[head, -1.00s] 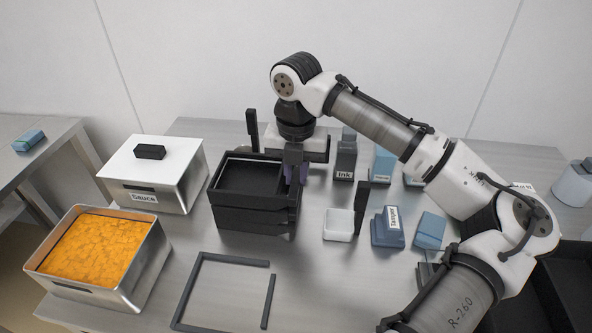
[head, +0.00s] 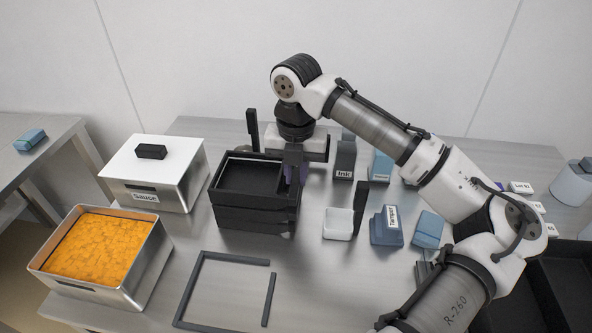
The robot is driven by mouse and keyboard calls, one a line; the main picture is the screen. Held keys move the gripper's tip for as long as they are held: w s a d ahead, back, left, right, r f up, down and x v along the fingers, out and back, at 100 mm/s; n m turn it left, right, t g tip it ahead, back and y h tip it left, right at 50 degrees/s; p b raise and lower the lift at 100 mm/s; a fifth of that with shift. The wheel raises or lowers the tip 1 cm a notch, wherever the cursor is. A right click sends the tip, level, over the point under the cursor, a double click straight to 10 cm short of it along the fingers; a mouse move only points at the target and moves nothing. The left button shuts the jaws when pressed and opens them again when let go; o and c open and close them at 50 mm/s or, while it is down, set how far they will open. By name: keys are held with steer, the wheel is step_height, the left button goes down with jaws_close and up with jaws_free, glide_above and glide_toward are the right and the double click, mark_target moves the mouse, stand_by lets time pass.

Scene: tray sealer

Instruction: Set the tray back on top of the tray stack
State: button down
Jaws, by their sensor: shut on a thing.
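The black tray (head: 248,198) is on top of the black tray stack (head: 252,218) in the middle of the table. It looks seated on the stack or very nearly so; I cannot tell if there is a small gap. My gripper (head: 292,172) points down at the tray's right rim and is shut on it. The fingertips are partly hidden by the tray and the gripper body.
A lidded sauce container (head: 155,178) and an open pan of orange food (head: 105,245) stand to the left. A dark frame (head: 228,262) lies in front. To the right are a white dish (head: 338,223), a tamper block (head: 387,226) and an ink block (head: 345,160).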

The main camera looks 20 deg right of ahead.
steer(key=c, duration=1.3)
jaws_free()
steer(key=c, duration=0.3)
steer(key=shift+r, duration=0.1)
step_height(320, 180, up, 7)
steer(key=p, duration=0.6)
steer(key=shift+p, duration=0.4)
